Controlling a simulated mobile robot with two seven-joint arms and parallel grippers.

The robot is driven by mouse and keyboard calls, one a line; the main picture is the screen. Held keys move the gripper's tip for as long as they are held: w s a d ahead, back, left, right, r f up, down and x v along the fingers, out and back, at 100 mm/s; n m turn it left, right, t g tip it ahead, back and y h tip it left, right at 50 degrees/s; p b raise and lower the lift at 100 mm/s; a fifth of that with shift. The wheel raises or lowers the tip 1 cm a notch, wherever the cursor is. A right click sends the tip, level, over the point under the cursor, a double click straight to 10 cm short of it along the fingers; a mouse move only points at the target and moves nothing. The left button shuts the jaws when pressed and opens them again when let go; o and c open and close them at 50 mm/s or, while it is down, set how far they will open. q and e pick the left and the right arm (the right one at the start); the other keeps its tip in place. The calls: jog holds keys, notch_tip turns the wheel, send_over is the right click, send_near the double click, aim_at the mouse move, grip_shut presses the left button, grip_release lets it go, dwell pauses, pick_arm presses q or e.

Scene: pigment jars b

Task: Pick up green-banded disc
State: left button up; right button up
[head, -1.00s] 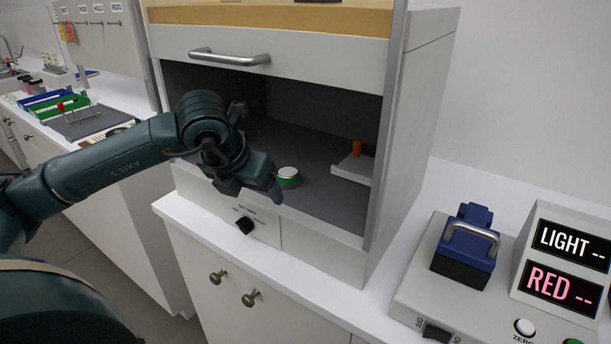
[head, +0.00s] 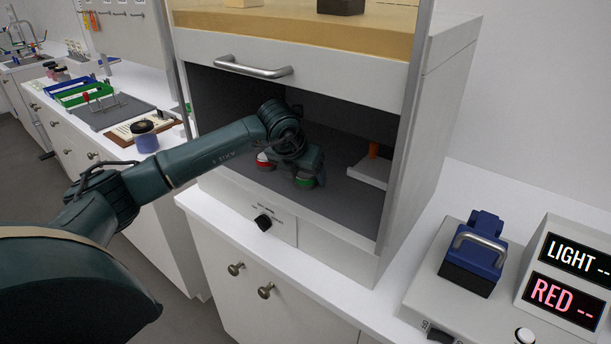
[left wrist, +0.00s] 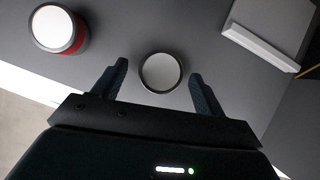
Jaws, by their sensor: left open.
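The green-banded disc (head: 304,183) lies on the dark floor of the open cabinet, mostly covered by my left gripper (head: 307,168) in the head view. In the left wrist view the disc (left wrist: 160,72) shows its pale round top and dark rim; its green band does not show there. My left gripper (left wrist: 159,68) is open, with one finger on each side of the disc and visible gaps between. Whether the fingers are level with the disc cannot be told. My right gripper is not in view.
A red-banded disc (head: 264,161) stands left of the green one, also in the left wrist view (left wrist: 72,41). A pale slab (head: 371,172) with an orange post (head: 373,150) is at the right. The raised cabinet front with its handle (head: 253,68) is above my arm.

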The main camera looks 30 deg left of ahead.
pick_arm(q)
jog(key=shift+w+f, duration=0.2)
jog(key=shift+f, duration=0.25)
jog(key=c, duration=1.1)
jog(key=shift+r, duration=0.1)
jog(key=shift+c, duration=0.2)
